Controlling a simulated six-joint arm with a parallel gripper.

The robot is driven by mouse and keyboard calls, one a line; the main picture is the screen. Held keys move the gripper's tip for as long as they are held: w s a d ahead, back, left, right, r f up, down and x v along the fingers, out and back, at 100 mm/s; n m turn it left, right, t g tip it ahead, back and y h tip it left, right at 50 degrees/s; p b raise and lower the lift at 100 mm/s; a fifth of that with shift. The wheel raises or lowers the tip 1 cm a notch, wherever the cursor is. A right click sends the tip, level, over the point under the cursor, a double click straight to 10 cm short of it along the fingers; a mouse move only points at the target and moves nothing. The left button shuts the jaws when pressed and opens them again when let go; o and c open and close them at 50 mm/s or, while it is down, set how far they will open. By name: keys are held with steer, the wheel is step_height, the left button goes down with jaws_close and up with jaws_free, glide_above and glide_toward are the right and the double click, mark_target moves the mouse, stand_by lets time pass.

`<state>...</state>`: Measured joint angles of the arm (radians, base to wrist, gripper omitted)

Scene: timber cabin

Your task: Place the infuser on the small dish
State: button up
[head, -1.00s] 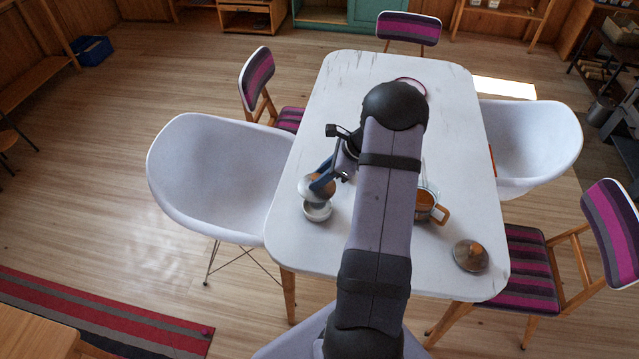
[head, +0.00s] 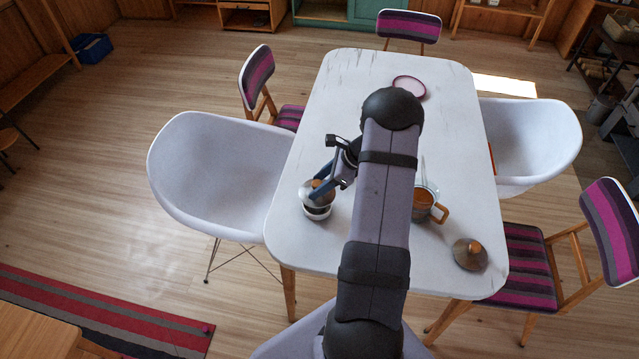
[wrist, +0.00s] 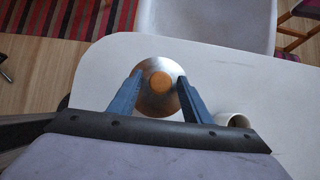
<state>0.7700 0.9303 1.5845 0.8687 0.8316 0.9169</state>
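A dark band shows between the two. My gripper (head: 321,182) has its blue fingers spread apart around the knob. In the wrist view the infuser (wrist: 159,104) lies between the fingertips of my gripper (wrist: 159,76), with gaps on both sides of the knob.
A silvery lid with a wooden knob (head: 466,262) lies near the right front. A pink-rimmed plate (head: 409,84) is at the back. A whitish cup (wrist: 236,120) shows right of my fingers in the wrist view.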

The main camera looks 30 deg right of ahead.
steer(key=shift+r, duration=0.15)
steer(key=b+v, duration=0.4)
steer(key=v, duration=0.8)
steer(key=s+a+n+g+h, duration=0.1)
steer(key=s+a+n+g, duration=0.1)
steer(key=a+n, duration=0.55)
steer(key=s+a+n+g+h, duration=0.1)
steer(key=s+a+n+g, duration=0.3)
steer(key=a, duration=0.6)
steer(key=s+a+f+n+t+h, duration=0.1)
steer(key=s+a+n+h, duration=0.1)
steer(key=s+a+n, duration=0.7)
steer(key=s+n, duration=0.1)
steer(key=n, duration=0.5)
steer(key=shift+s+a+h, duration=0.3)
steer(key=shift+s+h, duration=0.05)
steer(key=shift+h, duration=0.05)
steer(key=shift+f+n, duration=0.2)
steer(key=shift+n, duration=0.05)
